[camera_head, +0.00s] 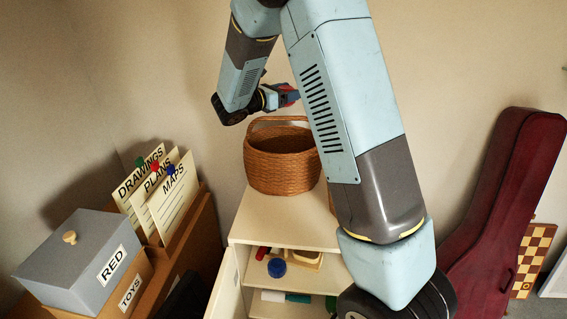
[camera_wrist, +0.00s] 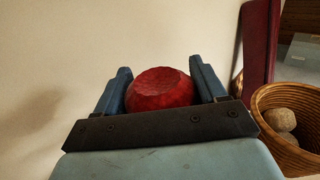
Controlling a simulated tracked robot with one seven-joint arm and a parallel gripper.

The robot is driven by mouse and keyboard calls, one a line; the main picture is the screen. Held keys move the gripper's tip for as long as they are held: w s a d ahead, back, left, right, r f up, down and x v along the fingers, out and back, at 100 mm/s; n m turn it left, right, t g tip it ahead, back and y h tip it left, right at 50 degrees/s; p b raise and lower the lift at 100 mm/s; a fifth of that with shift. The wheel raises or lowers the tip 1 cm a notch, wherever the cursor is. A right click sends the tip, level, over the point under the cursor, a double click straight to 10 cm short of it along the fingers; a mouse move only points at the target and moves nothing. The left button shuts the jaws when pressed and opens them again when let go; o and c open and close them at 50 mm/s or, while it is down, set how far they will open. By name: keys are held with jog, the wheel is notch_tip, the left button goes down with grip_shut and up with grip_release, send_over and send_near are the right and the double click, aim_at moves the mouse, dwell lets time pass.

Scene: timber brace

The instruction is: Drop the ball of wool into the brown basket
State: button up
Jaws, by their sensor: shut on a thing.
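My gripper (camera_wrist: 160,68) is shut on a red ball (camera_wrist: 160,90), the ball of wool, with one blue finger on each side of it. The ball's lower part is hidden behind the gripper's dark front plate. In the head view my gripper (camera_head: 286,95) is beyond and above the brown basket's rim, partly hidden by my own arm, and only a little red shows. The brown wicker basket (camera_head: 275,176) stands upright on the cabinet. In the wrist view the basket (camera_wrist: 279,153) is at the right edge, lower down and to the side of the held ball, with grey-brown round things in it.
The cream cabinet (camera_head: 262,226) has an open door and small things on its shelves. A grey box marked RED (camera_head: 75,253) and upright cards (camera_head: 160,190) stand left. A dark red instrument case (camera_head: 500,200) leans at the right, near a checkered board (camera_head: 532,258).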

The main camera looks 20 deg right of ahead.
jog(key=o, duration=1.1)
jog(key=v, duration=1.4)
jog(key=shift+d, duration=0.1)
